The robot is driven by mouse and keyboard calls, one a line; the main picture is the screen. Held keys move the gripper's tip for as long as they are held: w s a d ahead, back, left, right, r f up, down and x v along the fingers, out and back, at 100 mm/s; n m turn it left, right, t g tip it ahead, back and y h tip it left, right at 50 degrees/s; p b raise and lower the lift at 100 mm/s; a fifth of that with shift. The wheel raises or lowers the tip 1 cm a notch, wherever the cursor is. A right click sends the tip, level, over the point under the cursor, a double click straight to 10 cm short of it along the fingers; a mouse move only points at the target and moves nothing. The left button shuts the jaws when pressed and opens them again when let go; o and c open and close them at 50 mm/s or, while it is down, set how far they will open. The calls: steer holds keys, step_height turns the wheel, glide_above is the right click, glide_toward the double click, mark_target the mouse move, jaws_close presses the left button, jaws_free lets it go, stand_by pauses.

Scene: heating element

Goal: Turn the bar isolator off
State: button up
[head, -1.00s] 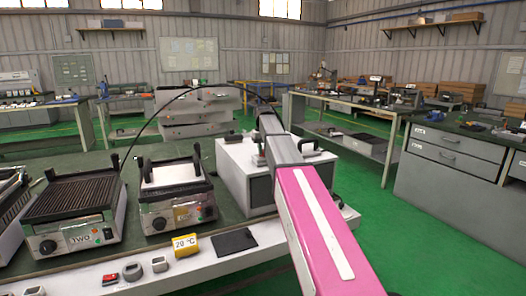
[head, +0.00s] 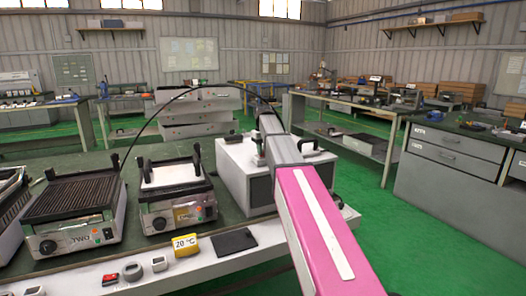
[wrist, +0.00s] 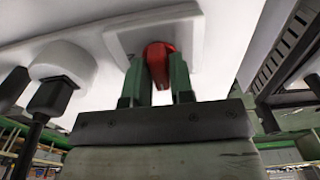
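In the wrist view a red knob (wrist: 158,62) stands out from a square pale plate (wrist: 122,42) on a white panel. It looks like the bar isolator. My gripper (wrist: 158,75) has its two green fingers on either side of the knob, closed in against it. The fingers hide the knob's sides, and no on or off marking is legible. In the head view my pink arm reaches over the right of the bench. The gripper and this knob cannot be made out there.
Left of the knob are a white socket with a black plug (wrist: 50,95). On the bench are a ridged griddle (head: 72,200), a second heater (head: 175,175) and a white box (head: 237,185). A yellow 20 °C display (head: 185,245) sits on the front edge. Green floor lies clear at right.

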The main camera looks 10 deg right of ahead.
steer(key=shift+o, duration=1.2)
step_height(320, 180, up, 11)
steer(key=shift+f, duration=0.1)
